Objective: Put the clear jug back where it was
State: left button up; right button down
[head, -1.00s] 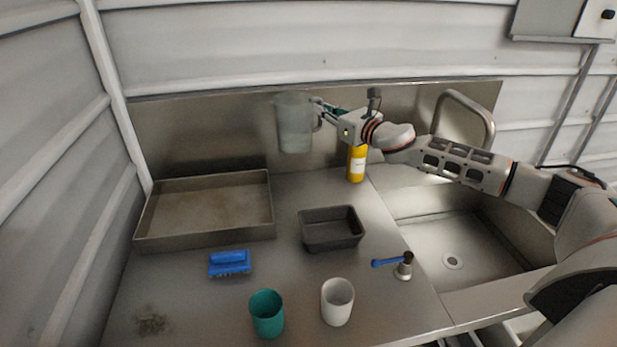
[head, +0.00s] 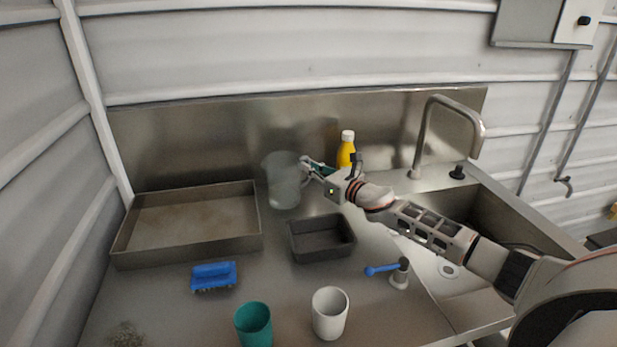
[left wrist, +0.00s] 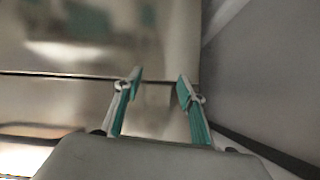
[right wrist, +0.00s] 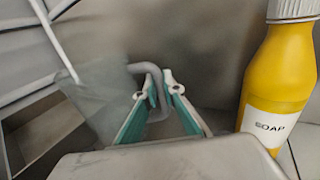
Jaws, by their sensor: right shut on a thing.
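The clear jug (head: 283,183) is upright at the back of the counter, between the large tray and the yellow bottle. My right gripper (head: 308,168) is shut on its handle, on the jug's right side. In the right wrist view the jug (right wrist: 100,95) is a faint see-through shape left of the fingers, and its handle (right wrist: 140,69) passes between the fingertips. I cannot tell whether the jug's base touches the counter. My left gripper (left wrist: 158,82) shows only in the left wrist view, with its fingers apart and nothing between them.
The large tray (head: 118,258) is left of the jug and a small dark pan (head: 322,251) in front. The soap bottle (head: 346,152) stands behind my right gripper. The sink is right.

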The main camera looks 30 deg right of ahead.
notch_tip(320, 180, down, 3)
jog(key=shift+r+b, duration=0.15)
jog(key=shift+b, duration=0.25)
pick_arm(q)
jog(key=shift+s+f, duration=0.1)
jog(key=shift+f, duration=0.6)
pick_arm(e)
jog(key=shift+r, duration=0.1)
jog(key=c, duration=2.5)
grip_release()
jog(key=shift+f, duration=0.2)
jog(key=o, duration=0.3)
pick_arm(q)
jog(key=shift+r, duration=0.1)
pick_arm(e)
jog(key=shift+o, duration=0.2)
pick_arm(q)
jog(key=shift+r, duration=0.1)
pick_arm(e)
jog(key=shift+r, duration=0.15)
